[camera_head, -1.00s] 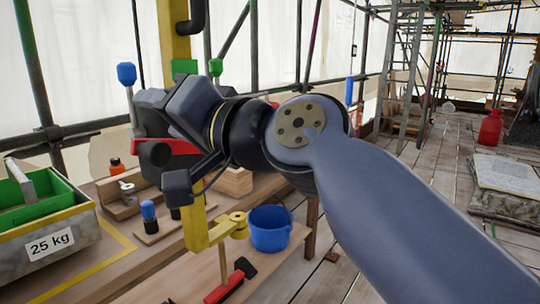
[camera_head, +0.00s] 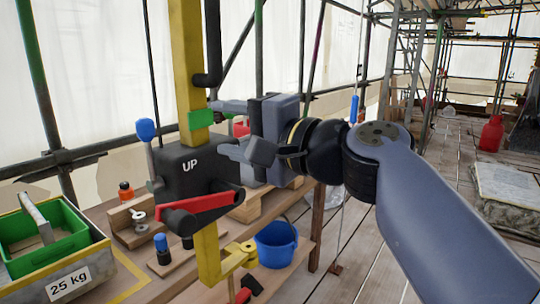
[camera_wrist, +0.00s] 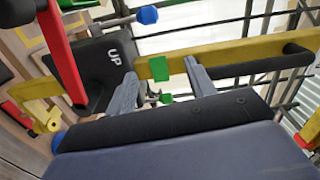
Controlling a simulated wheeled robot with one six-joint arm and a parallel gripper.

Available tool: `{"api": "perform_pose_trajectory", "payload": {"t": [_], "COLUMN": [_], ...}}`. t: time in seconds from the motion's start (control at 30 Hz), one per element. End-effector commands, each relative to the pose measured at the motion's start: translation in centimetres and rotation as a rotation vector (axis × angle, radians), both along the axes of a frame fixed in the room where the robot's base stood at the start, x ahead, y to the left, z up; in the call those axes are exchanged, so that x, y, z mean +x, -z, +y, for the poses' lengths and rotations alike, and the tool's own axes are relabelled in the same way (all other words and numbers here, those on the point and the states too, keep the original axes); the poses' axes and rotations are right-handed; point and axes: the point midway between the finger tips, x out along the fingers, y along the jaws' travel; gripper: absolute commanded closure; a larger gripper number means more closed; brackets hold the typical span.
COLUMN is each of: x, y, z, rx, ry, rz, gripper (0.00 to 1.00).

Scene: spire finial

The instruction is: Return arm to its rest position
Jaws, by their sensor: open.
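My gripper (camera_head: 228,128) is open and empty in the head view, at the right side of the yellow post and the black box marked UP (camera_head: 190,165). In the wrist view my gripper (camera_wrist: 158,82) has its two fingers apart, with the yellow post (camera_wrist: 240,54) and a green block (camera_wrist: 159,68) beyond them. The box has a red lever (camera_head: 196,205) across its front and a blue-knobbed lever (camera_head: 146,131) at its left. My arm reaches in from the right, and its wrist hides part of the bench behind.
A wooden bench (camera_head: 120,262) holds a green bin (camera_head: 45,240), an orange bottle (camera_head: 126,190) and wooden blocks. A blue bucket (camera_head: 276,244) sits lower down. Scaffold poles stand behind. Open plank floor (camera_head: 375,270) lies to the right, with a red container (camera_head: 491,133) farther off.

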Motion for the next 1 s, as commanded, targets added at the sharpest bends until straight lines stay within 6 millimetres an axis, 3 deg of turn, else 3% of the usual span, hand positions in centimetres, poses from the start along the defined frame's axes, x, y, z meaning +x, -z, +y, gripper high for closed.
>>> {"api": "perform_pose_trajectory", "payload": {"t": [0.37, 1.0], "x": [3.1, 8.5], "y": [-1.5, -0.7], "z": [-2.9, -6.8], "rx": [0.148, 0.396], "ry": [0.003, 0.002], "rz": [0.206, 0.550], "gripper": [0.48, 0.48]}}
